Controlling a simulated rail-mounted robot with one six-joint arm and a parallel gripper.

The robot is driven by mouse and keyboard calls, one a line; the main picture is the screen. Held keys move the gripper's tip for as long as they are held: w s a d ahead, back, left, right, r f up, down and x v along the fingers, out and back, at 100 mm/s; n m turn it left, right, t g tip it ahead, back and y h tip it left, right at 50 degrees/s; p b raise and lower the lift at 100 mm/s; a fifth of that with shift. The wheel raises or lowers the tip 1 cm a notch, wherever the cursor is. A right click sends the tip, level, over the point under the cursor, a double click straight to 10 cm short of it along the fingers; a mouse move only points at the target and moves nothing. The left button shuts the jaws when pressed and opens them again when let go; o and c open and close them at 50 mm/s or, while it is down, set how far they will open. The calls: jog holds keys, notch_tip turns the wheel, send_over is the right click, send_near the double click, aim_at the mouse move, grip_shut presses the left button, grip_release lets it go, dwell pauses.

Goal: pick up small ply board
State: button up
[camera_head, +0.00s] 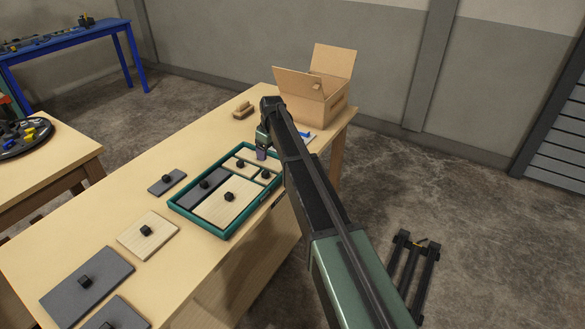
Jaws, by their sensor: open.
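Several pale ply boards with black knobs are in view. One ply board (133,239) lies flat on the table in front of the teal-rimmed tray (188,216). Inside the tray lie a larger ply board (213,207), a smaller one (232,159) towards the back, and a small one (259,179) at the right side. My gripper (262,154) hangs at the tray's back right corner, above or beside the small boards. It is open and looks empty. My arm covers the tray's right edge, and the fingertips are small in view.
Grey boards lie at the front left (70,294) and left of the tray (164,183); another grey board (203,190) is in the tray. An open cardboard box (325,112) and a small wooden block (242,111) stand at the back. The table's left middle is clear.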

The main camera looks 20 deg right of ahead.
aim_at(266, 172)
jog(key=shift+s+a+r+n, duration=0.2)
jog(key=shift+s+a+n, duration=0.4)
jog(key=shift+s, duration=0.25)
jog(key=f+b, duration=0.6)
jog(key=shift+w+a, duration=0.25)
jog(key=shift+a, duration=0.1)
jog(key=f+b, duration=0.5)
jog(key=shift+w+a+f, duration=0.1)
jog(key=shift+w, duration=0.1)
jog(key=shift+r, duration=0.2)
jog(key=c, duration=0.6)
